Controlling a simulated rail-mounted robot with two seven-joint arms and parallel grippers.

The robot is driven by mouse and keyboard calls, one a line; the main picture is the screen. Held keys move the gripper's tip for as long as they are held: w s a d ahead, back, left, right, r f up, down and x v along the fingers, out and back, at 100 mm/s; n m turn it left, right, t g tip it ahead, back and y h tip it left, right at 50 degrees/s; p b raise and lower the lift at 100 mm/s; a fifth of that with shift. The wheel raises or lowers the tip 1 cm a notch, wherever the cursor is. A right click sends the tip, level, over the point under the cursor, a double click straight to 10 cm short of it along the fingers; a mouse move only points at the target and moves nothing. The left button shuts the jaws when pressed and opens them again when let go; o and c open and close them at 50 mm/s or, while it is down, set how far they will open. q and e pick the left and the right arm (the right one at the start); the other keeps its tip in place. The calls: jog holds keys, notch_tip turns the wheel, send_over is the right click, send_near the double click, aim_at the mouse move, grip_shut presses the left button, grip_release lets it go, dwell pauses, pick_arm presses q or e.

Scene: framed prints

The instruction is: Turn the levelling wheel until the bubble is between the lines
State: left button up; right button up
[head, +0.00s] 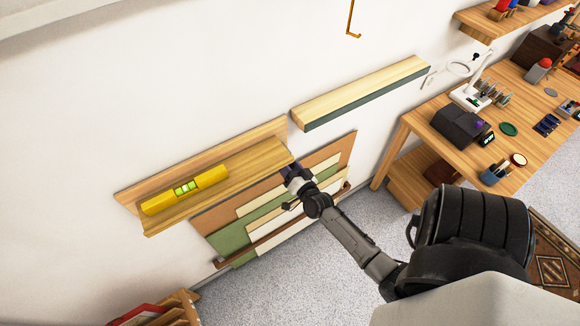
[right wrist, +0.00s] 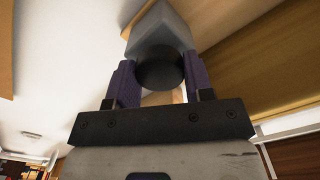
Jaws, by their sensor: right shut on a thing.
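A yellow spirit level (head: 212,177) lies along a wooden picture ledge (head: 255,158) on the wall, which slopes up to the right in the head view. Its green vial (head: 185,188) shows dark lines, but the bubble is too small to place. My right gripper (head: 290,170) is at the ledge's right end. In the right wrist view its two purple fingers (right wrist: 160,82) are on either side of a dark round levelling wheel (right wrist: 160,68), shut on it. A grey block (right wrist: 163,32) is behind the wheel. The wheel is hidden in the head view. My left gripper is not in view.
Several boards and panels (head: 230,238) lean below the ledge. A second, empty ledge (head: 360,92) is up to the right. A brass hook (head: 352,20) hangs above. A workbench (head: 425,118) with tools stands at the right. The grey floor (head: 340,260) is partly clear.

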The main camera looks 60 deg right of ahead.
jog(key=shift+m, duration=0.6)
jog(key=o, duration=0.9)
jog(key=shift+s, duration=0.1)
jog(key=b+v, duration=0.1)
jog(key=v, duration=1.2)
jog(key=shift+s+a, duration=0.25)
